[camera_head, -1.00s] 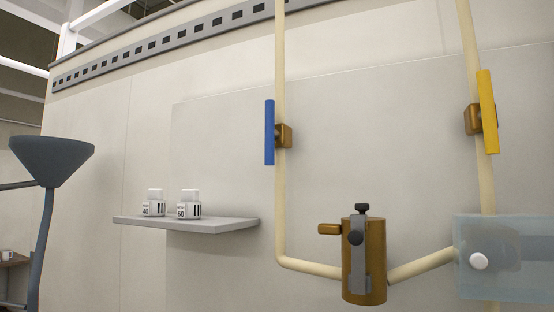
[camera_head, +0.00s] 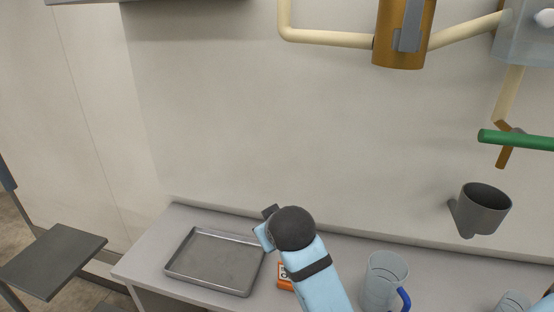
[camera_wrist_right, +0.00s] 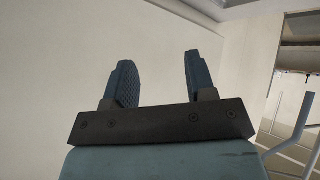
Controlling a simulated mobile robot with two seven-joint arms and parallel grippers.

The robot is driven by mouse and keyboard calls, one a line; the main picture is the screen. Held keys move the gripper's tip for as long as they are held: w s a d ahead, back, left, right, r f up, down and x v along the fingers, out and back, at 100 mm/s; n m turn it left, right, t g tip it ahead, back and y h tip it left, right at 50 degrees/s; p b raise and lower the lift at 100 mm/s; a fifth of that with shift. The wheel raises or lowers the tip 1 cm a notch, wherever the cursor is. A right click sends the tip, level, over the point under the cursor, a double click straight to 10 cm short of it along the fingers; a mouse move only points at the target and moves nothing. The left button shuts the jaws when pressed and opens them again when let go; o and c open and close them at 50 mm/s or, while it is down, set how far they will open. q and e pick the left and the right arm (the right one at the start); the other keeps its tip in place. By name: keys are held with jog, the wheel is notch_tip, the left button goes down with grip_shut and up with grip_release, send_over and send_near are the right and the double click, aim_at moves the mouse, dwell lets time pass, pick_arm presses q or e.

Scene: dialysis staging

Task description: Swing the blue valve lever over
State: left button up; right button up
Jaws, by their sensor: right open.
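The blue valve lever is out of view in both views now. The lower run of its cream pipe (camera_head: 325,38) shows at the top of the head view, leading to a bronze cylinder (camera_head: 390,45). My right gripper (camera_wrist_right: 158,62) is open and empty in the right wrist view, with its two dark blue fingers apart in front of a pale wall. Nothing is between or near the fingers. A light blue arm link of mine with a dark round joint rises from the bottom of the head view. My left gripper's fingers do not show.
A green lever (camera_head: 515,140) and a grey cup holder (camera_head: 484,208) are on the wall at right. The counter below holds a metal tray (camera_head: 215,262), an orange box (camera_head: 285,278) partly behind my arm, and a clear jug (camera_head: 382,278). A dark stand (camera_head: 52,260) is at left.

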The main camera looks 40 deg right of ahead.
jog(key=w+r+m+t+h, duration=0.1)
jog(key=w+r, duration=0.2)
jog(key=r, duration=0.8)
jog(key=w+r+m+t+h, duration=0.15)
jog(key=w+r, duration=0.25)
jog(key=r, duration=0.7)
jog(key=w+r+m+t+h, duration=0.1)
jog(key=w+r, duration=0.2)
jog(key=r, duration=0.8)
jog(key=s+a+r+m+t+h, duration=0.1)
jog(key=s+r, duration=0.3)
jog(key=r, duration=0.6)
jog(key=s+r+m+h, duration=0.2)
jog(key=s+r, duration=0.2)
jog(key=r, duration=0.7)
jog(key=s+a+r+m+t+h, duration=0.1)
jog(key=s+r, duration=0.3)
jog(key=r, duration=0.6)
jog(key=p+x, duration=0.3)
jog(key=x, duration=1)
jog(key=shift+w+d+f+p, duration=0.1)
jog(key=shift+w+d+p, duration=0.05)
jog(key=shift+p, duration=0.2)
jog(key=shift+w+d, duration=0.2)
jog(key=shift+w, duration=0.05)
jog(key=shift+c, duration=0.3)
grip_shut()
